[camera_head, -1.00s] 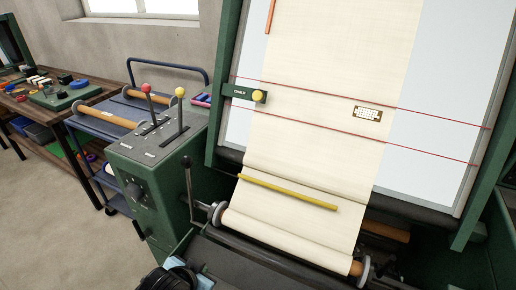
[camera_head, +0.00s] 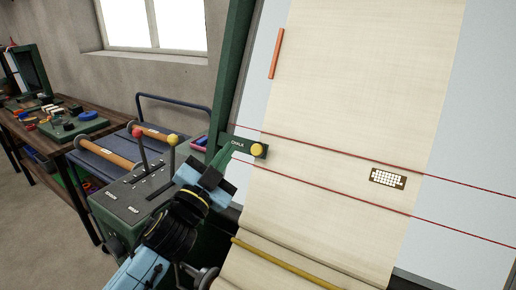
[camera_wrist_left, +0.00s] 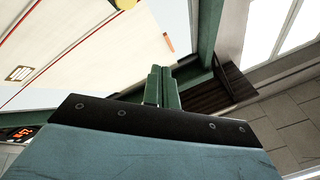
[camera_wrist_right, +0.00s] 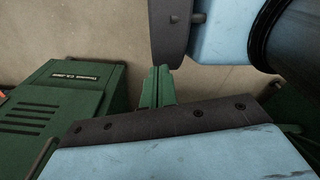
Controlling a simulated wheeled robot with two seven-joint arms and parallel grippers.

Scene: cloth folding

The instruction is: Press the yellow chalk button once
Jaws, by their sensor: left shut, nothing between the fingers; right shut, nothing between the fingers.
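The yellow chalk button (camera_head: 257,150) sits at the right end of a green bracket (camera_head: 238,143) marked CHALK, at the left edge of the cloth board. The button also shows at the top of the left wrist view (camera_wrist_left: 125,3). My left gripper (camera_head: 229,155) is shut and empty, its fingers just below and left of the button, with a gap visible between. Its shut green fingers show in the left wrist view (camera_wrist_left: 163,85). My right gripper (camera_wrist_right: 157,86) is shut and empty in the right wrist view and out of the head view.
Pale cloth (camera_head: 335,130) runs down the board, crossed by two red lines (camera_head: 345,196). A control box with a red-knobbed lever (camera_head: 137,133) and a yellow-knobbed lever (camera_head: 172,140) stands left of my left arm. A green machine (camera_wrist_right: 65,105) is beside my right gripper.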

